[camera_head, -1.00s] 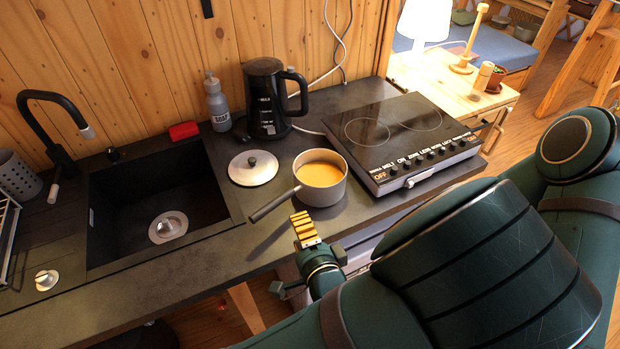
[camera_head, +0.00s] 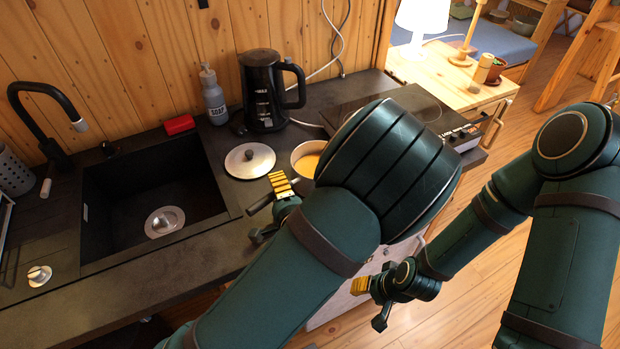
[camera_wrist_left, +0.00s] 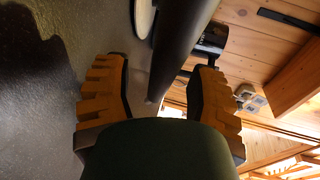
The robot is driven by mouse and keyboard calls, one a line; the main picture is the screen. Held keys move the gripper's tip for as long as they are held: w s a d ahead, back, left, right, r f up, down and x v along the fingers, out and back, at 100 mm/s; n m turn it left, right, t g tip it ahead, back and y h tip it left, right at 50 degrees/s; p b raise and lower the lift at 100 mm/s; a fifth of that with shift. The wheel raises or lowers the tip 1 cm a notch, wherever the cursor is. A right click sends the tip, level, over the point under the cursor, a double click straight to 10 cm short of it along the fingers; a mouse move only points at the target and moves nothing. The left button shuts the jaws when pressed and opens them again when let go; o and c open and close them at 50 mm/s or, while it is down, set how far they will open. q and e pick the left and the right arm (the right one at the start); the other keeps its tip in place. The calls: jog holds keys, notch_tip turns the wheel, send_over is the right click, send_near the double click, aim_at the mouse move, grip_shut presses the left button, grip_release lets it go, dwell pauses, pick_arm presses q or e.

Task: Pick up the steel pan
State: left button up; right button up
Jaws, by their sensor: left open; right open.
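The steel pan (camera_head: 297,165), with orange liquid inside, stands on the dark counter. My left arm hides much of it in the head view. Its dark handle (camera_head: 260,205) points toward the counter's front edge. My left gripper (camera_head: 270,208) is open at the handle. In the left wrist view, the handle (camera_wrist_left: 176,45) reaches down between the two spread yellow-padded fingers; the fingers do not look closed on it. My right gripper (camera_head: 368,302) is open and empty, low in front of the counter, away from the pan.
A round lid (camera_head: 248,161) lies left of the pan. A black kettle (camera_head: 264,92) and a soap bottle (camera_head: 214,97) stand behind. The cooktop (camera_head: 440,115) is to the right, partly behind my arm. The sink (camera_head: 140,195) is left; bare counter lies in front of it.

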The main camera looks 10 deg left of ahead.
pick_arm(q)
grip_shut()
jog(key=shift+w+r, duration=0.1)
dwell(0.4)
